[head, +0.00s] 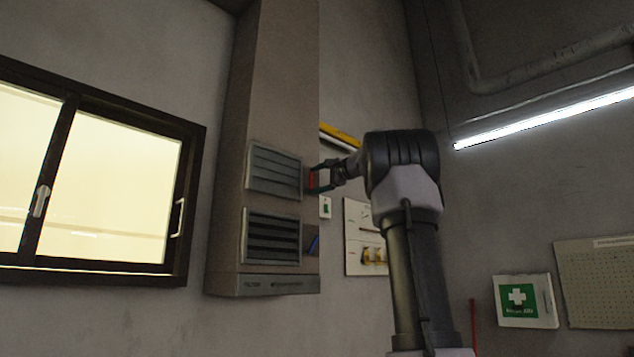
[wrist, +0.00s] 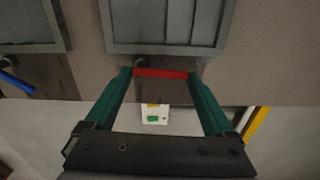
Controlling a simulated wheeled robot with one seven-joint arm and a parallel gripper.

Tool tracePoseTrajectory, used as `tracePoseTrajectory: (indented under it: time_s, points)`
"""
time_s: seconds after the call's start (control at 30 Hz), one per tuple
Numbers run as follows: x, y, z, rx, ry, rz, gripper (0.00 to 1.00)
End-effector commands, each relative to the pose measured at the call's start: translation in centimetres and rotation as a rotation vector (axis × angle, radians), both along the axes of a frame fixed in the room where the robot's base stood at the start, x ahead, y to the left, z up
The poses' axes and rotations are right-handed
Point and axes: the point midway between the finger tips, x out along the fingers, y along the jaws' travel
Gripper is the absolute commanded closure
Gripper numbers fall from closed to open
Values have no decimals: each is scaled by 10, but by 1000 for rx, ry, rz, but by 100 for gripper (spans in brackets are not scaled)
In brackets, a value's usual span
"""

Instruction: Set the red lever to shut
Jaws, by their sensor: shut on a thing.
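The red lever (head: 311,180) is on the right side of the wall column, beside the upper grille (head: 273,171). My gripper (head: 316,179) reaches it from the right, with its green fingers at the lever. In the wrist view the red lever (wrist: 160,73) spans between the two fingertips, one at each end, so my gripper (wrist: 160,75) is shut on it. The upper grille (wrist: 165,25) lies just beyond; its slats look flat with little dark gap. The lever's mount is partly hidden.
A lower grille (head: 271,238) with dark gaps between its slats sits below, with a blue lever (head: 314,243) beside it. A small white switch box (head: 325,207) and a panel with a yellow part (head: 373,256) are on the wall behind. A window (head: 120,190) is at left.

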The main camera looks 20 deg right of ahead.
Motion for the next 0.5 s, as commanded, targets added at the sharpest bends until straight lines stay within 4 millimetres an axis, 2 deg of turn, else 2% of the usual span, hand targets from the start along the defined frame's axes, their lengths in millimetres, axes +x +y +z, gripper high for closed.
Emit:
tracePoseTrajectory:
  time_s: [0.5]
  points:
    - [-1, 2, 1, -70, -26, -1, 67]
